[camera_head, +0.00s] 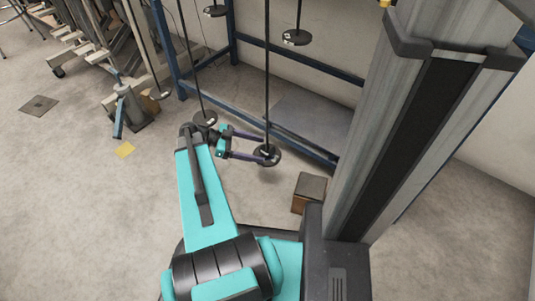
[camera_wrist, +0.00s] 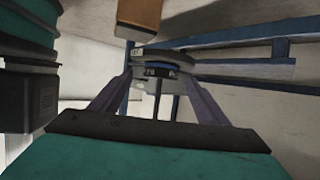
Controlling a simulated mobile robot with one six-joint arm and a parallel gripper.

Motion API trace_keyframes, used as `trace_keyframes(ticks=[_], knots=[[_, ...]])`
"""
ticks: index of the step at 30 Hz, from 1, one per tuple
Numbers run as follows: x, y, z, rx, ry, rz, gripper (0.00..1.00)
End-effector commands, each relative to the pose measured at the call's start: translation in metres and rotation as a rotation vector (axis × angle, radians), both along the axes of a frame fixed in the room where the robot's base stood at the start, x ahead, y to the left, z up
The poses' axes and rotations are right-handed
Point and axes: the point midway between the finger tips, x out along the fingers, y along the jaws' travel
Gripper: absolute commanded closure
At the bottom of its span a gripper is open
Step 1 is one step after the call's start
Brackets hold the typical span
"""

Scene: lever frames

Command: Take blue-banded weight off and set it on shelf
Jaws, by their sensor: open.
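A round dark weight (camera_head: 268,158) hangs at the lower end of a thin black rod in the head view. In the wrist view the weight (camera_wrist: 165,56) shows as stacked dark discs with a thin blue band on the lower part. My gripper (camera_head: 260,148) is open, with its two purple fingers reaching to the weight. In the wrist view the fingers (camera_wrist: 160,80) stand on either side of it, tips close to its edges; I cannot tell whether they touch. I cannot tell which surface is the shelf.
Another dark weight (camera_head: 206,118) hangs left of my gripper, with more weights (camera_head: 297,37) higher up. A blue frame (camera_head: 290,62) stands behind them. A brown block (camera_head: 309,190) sits to the right, and it also shows in the wrist view (camera_wrist: 138,14).

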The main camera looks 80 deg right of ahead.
Motion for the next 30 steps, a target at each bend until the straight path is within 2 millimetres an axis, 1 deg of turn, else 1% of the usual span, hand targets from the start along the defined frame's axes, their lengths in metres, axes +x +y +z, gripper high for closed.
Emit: trace_keyframes(ticks=[1,3,6,9,26,30], knots=[[-0.006,-0.001,-0.006,-0.001,0.0,-0.001,0.31],[-0.013,-0.002,-0.008,0.001,0.0,-0.002,0.31],[-0.021,-0.004,-0.011,-0.001,0.0,-0.001,0.31],[-0.025,-0.005,-0.011,-0.001,0.0,0.0,0.31],[-0.026,-0.005,-0.011,0.0,0.0,0.0,0.31],[-0.026,-0.005,-0.011,0.0,0.0,0.0,0.55]])
